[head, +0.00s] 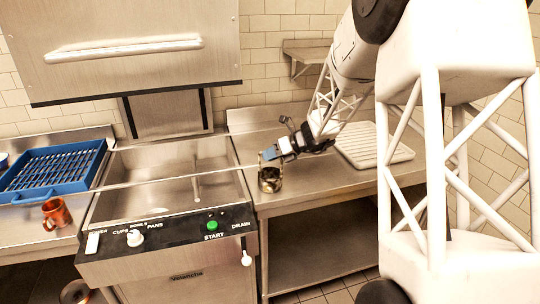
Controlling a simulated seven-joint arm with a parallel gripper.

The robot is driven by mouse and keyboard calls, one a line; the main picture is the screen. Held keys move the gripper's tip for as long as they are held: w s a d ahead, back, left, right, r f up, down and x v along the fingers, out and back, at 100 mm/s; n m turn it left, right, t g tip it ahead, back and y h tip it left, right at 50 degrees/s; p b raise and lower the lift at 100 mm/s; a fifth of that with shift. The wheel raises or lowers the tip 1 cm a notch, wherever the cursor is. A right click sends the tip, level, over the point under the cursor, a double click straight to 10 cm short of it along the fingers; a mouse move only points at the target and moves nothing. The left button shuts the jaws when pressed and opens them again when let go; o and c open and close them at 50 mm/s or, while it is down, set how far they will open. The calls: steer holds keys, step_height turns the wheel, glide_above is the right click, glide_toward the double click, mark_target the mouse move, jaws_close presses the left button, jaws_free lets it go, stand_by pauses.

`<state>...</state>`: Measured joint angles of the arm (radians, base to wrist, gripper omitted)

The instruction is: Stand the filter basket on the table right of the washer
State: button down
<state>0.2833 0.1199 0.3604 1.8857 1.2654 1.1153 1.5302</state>
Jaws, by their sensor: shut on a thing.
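The filter basket (270,181) is a small dark metal cylinder with an upright handle, in the head view. It is upright over the front left part of the steel table (325,180), right of the washer (165,195). I cannot tell whether its base touches the table. My gripper (269,154), with blue fingertips, is above the basket and shut on its handle. The fingers hide part of the handle. The washer's hood (125,45) is raised and its wash tank is open.
A white ribbed board (373,146) lies further back on the right table. A blue rack (55,170) and a copper mug (56,213) stand on the left table. A wall shelf (305,52) is behind my arm. The table's front right is clear.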

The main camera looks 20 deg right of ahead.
steer(key=c, duration=1.2)
jaws_free()
steer(key=shift+r, duration=0.15)
steer(key=v, duration=1.2)
steer(key=shift+a, duration=0.1)
